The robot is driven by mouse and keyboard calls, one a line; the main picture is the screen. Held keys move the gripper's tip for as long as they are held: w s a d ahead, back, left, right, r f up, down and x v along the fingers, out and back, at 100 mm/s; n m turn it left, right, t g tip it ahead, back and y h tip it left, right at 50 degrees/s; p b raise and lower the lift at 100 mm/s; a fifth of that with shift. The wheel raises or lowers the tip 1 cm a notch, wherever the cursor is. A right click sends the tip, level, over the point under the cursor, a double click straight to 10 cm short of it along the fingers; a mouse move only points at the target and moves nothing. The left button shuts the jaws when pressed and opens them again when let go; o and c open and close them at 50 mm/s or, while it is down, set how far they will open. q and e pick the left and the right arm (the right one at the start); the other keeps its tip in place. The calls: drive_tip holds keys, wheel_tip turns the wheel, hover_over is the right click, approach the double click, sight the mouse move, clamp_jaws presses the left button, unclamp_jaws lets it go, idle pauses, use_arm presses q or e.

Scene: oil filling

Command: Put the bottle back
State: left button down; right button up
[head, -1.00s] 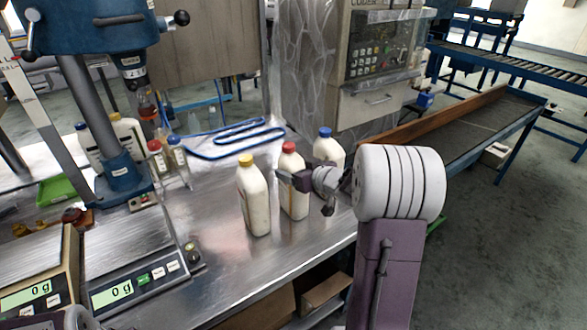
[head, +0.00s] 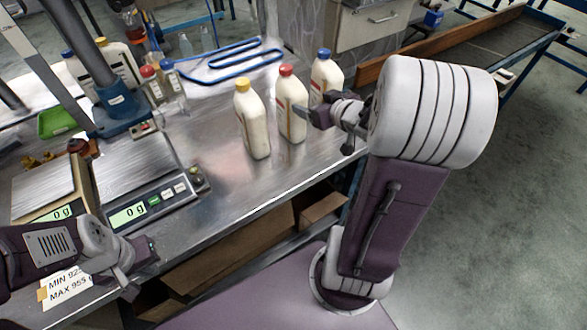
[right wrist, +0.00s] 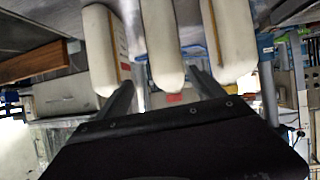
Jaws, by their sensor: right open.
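Three white bottles stand upright in a row on the metal table: one with a yellow cap (head: 253,122), one with a red cap (head: 291,105) and one with a blue cap (head: 324,75). My right gripper (head: 316,116) is open in front of the red-capped and blue-capped bottles. In the right wrist view, which looks upside down, the middle bottle (right wrist: 162,45) lies between the two finger lines; I see no grip on it. My left gripper (head: 145,254) is at the lower left, by the table's front edge, away from the bottles. Its finger gap is unclear.
Two scales stand on the left, one display (head: 128,214) reading 0 g. A blue drill-press-like stand (head: 118,98) and small bottles (head: 174,85) are behind them. A blue rack (head: 225,62) lies behind the bottles. Table space between scale and bottles is clear.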

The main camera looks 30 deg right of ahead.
drive_tip(key=s+a+f+g, duration=0.2)
drive_tip(key=a+f, duration=0.1)
drive_tip(key=f, duration=0.1)
drive_tip(key=s+a+f+g, duration=0.3)
drive_tip(key=f, duration=0.1)
drive_tip(key=s+a+f+m+g, duration=0.1)
drive_tip(key=s+a+f+g, duration=0.1)
drive_tip(key=a+f, duration=0.1)
drive_tip(key=shift+s+a+f+g+h, duration=0.3)
drive_tip(key=shift+a+f+g+h, duration=0.1)
drive_tip(key=shift+a, duration=0.1)
drive_tip(key=s+a+f+g+y, duration=0.1)
drive_tip(key=s+a+f+g, duration=0.1)
drive_tip(key=s+a, duration=0.4)
drive_tip(key=shift+s+a+f+n+g, duration=0.15)
drive_tip(key=shift+s+a+n+g, duration=0.2)
drive_tip(key=shift+s+g, duration=0.55)
wheel_tip(320, 180, up, 7)
drive_tip(key=p, duration=0.7)
